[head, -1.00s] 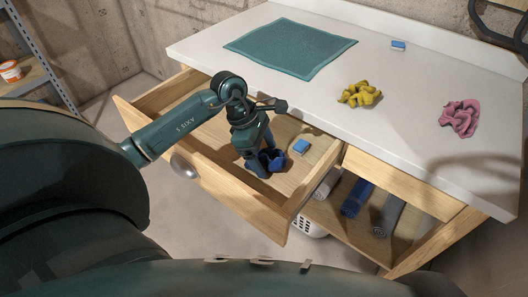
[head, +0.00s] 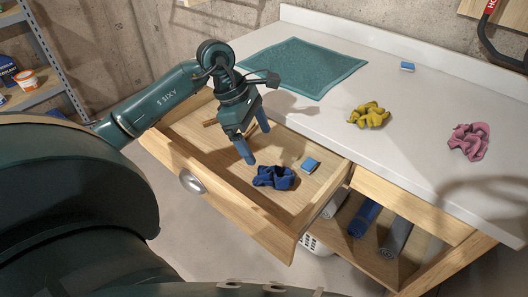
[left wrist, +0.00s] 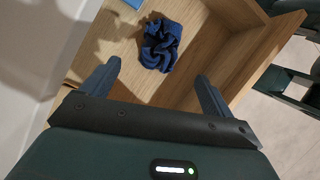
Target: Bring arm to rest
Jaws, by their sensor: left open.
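My left gripper (head: 258,144) is open and empty above the open wooden drawer (head: 238,208). Its two fingers (left wrist: 155,85) stand wide apart in the left wrist view. A crumpled dark blue cloth (head: 274,177) lies on the drawer floor, below and apart from the fingertips; it also shows in the left wrist view (left wrist: 161,45). A small blue and white block (head: 311,164) lies in the drawer to the right of the cloth. My right gripper is not in view.
The white worktop (head: 430,130) holds a teal mat (head: 303,67), a yellow cloth (head: 368,115), a pink cloth (head: 468,141) and another small blue block (head: 407,66). Rolls, one of them blue (head: 364,218), lie on the shelf below. A metal rack (head: 45,60) stands at the left.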

